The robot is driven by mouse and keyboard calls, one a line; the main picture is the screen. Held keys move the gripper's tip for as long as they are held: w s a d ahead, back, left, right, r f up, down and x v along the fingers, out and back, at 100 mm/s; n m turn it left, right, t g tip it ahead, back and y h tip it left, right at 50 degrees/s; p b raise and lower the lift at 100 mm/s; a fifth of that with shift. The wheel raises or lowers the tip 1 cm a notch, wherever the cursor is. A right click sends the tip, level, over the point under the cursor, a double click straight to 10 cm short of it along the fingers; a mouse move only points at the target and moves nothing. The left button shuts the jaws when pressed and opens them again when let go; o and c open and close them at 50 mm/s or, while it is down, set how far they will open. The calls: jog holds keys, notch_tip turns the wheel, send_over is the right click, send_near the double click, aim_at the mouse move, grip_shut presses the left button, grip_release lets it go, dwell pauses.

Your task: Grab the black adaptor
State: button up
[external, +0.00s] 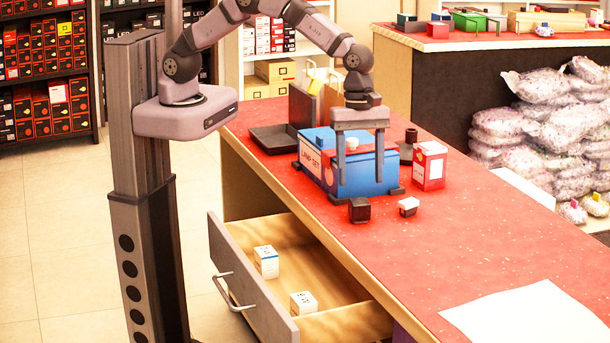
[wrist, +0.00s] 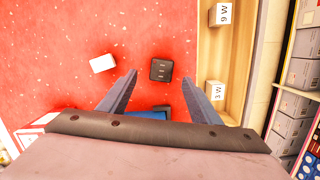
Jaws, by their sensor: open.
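The black adaptor (external: 359,210) is a small dark block on the red counter, in front of the blue box. In the wrist view the black adaptor (wrist: 161,70) lies ahead, roughly centred between my two fingertips and apart from both. My gripper (external: 361,186) is open and empty, pointing down in front of the blue box. Its two fingers also show in the wrist view (wrist: 161,82), spread wide. A small white block with a dark base (external: 408,206) sits to the right of the adaptor; it shows as a white block (wrist: 102,63) in the wrist view.
A blue "LAMP SET" box (external: 316,165) stands behind the adaptor, close to my fingers. A red-and-white carton (external: 430,165) is to its right. An open drawer (external: 228,268) below the counter edge holds two white boxes. A white sheet (external: 525,315) lies at front right; the counter between is clear.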

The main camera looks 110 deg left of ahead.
aim_at(360, 200)
jog(key=shift+w+d+f+p, duration=0.15)
jog(key=shift+f+p, duration=0.4)
jog(key=shift+f, duration=0.65)
jog(key=shift+s+d+f+p, duration=0.15)
jog(key=shift+f+p, duration=0.4)
jog(key=shift+f, duration=0.7)
jog(key=shift+w+d+f+p, duration=0.2)
jog(key=shift+f+p, duration=0.35)
jog(key=shift+f, duration=0.65)
jog(key=c, duration=1.2)
